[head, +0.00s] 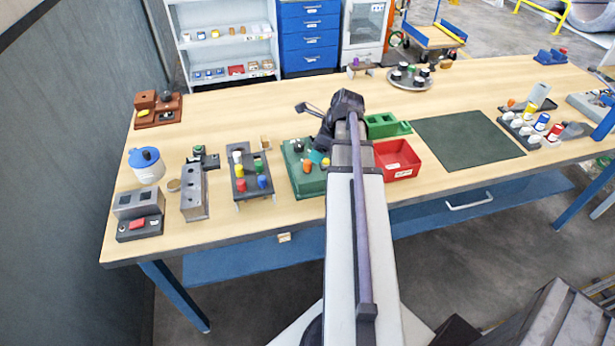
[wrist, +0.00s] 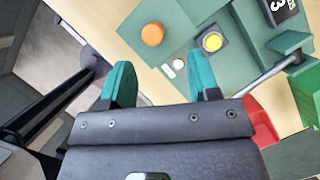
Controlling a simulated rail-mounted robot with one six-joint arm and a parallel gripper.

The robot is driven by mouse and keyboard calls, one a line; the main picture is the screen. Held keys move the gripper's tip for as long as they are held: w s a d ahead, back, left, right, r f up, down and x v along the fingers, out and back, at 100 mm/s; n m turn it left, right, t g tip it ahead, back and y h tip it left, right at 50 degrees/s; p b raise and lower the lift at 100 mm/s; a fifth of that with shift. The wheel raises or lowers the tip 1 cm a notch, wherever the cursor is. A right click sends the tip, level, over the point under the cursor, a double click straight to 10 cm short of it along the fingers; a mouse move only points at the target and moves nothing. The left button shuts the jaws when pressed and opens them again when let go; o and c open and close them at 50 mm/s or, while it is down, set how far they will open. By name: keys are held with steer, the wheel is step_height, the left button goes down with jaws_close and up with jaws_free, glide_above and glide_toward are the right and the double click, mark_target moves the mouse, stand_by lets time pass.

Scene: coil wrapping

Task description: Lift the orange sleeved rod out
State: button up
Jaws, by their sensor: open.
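The green block (head: 299,182) sits near the table's front edge. An orange round-topped piece (head: 307,166), which looks like the orange sleeved rod, stands in it. The fingers are apart from the orange piece. In the head view my gripper (head: 317,157) is over the block and my arm hides part of it.
A black rack (head: 240,190) with coloured pieces stands left of the green block. A red bin (head: 397,160) and a green holder (head: 385,126) are right of my arm. A dark green mat (head: 467,140) lies bare farther right. The table behind the block is mostly clear.

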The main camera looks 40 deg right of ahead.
mark_target(309, 162)
steer(key=shift+b+x, duration=0.3)
steer(key=shift+x, duration=0.8)
steer(key=shift+a, duration=0.1)
steer(key=b+x, duration=0.4)
steer(key=x, duration=0.1)
steer(key=shift+a+b, duration=0.3)
steer(key=shift+r, duration=0.15)
jaws_close()
